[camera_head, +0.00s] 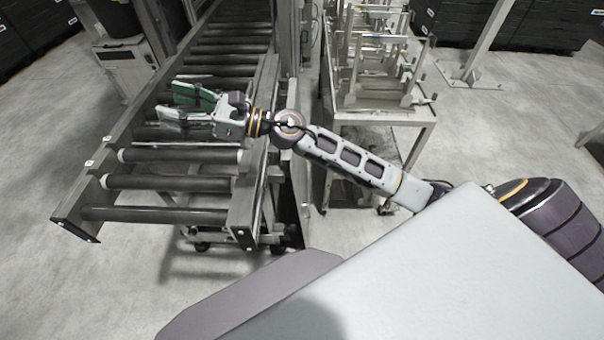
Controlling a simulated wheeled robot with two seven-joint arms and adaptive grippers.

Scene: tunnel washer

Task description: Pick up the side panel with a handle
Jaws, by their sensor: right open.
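My right gripper (172,103) is open over the roller conveyor (178,183), with its fingers pointing left. A green surface (194,94) shows at its upper finger; I cannot tell whether it is part of the finger or a separate piece. No side panel with a handle can be clearly made out. Several upright metal frames (357,68) stand on a grey table to the right of the conveyor, well away from the gripper; I cannot tell whether the panel is among them. My left gripper is not in view.
The grey table (385,117) stands right of the conveyor, beyond my right forearm. A metal post stands between them. A grey cabinet (126,68) is at the back left. Dark crates (463,22) line the back right. The floor at the left is clear.

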